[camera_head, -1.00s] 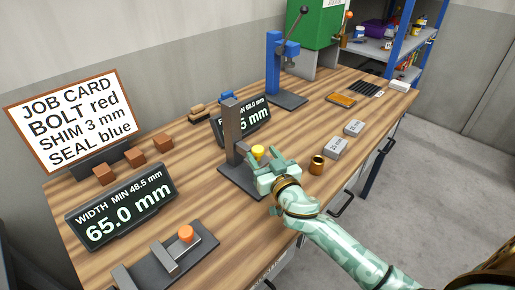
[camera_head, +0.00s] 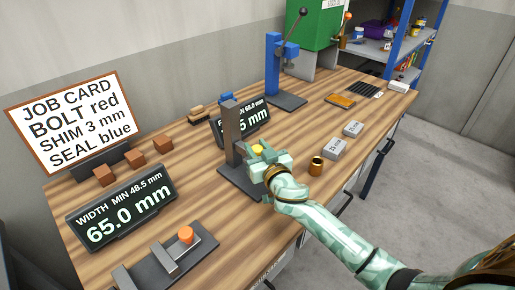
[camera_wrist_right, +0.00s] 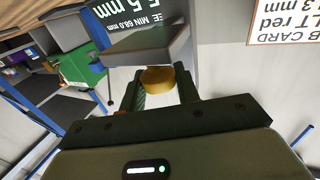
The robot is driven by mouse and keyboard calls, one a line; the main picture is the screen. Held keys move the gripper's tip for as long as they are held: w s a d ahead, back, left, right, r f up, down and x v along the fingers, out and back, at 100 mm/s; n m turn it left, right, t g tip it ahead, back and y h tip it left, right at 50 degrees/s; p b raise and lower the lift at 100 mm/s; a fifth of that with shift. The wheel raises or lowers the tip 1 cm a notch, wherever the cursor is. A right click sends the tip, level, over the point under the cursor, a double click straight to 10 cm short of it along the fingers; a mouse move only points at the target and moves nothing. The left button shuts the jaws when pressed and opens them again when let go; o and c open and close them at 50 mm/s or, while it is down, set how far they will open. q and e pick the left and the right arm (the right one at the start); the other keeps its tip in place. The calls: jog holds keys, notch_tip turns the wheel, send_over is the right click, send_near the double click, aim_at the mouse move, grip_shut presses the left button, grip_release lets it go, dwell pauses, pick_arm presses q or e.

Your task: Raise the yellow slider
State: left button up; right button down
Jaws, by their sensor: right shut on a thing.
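The yellow slider (camera_head: 257,149) is a small round knob on the dark grey upright gauge (camera_head: 232,125), low on its post. My right gripper (camera_head: 261,153) is at the knob, its fingers on either side and shut on it. In the right wrist view the yellow slider (camera_wrist_right: 158,79) sits between the two fingers, just under a grey block of the gauge. The gripper hides part of the knob in the head view. My left gripper is not in view.
A display (camera_head: 245,120) behind the gauge is partly hidden by the post. A brass cup (camera_head: 316,166) and grey blocks (camera_head: 334,148) stand to the right. At the front left are a width display (camera_head: 122,207) and a fixture with an orange knob (camera_head: 186,235).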

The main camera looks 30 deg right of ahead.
aim_at(257, 148)
notch_tip(257, 148, up, 5)
jog(key=p, duration=0.3)
jog(key=shift+r+p, duration=0.2)
jog(key=shift+p, duration=0.1)
jog(key=shift+f, duration=0.1)
jog(key=c, duration=1.1)
grip_release()
jog(key=shift+f, duration=0.1)
jog(key=shift+o, duration=0.2)
jog(key=shift+s, duration=0.5)
jog(key=s, duration=1.5)
jog(key=shift+s+a, duration=0.15)
jog(key=shift+a, duration=0.25)
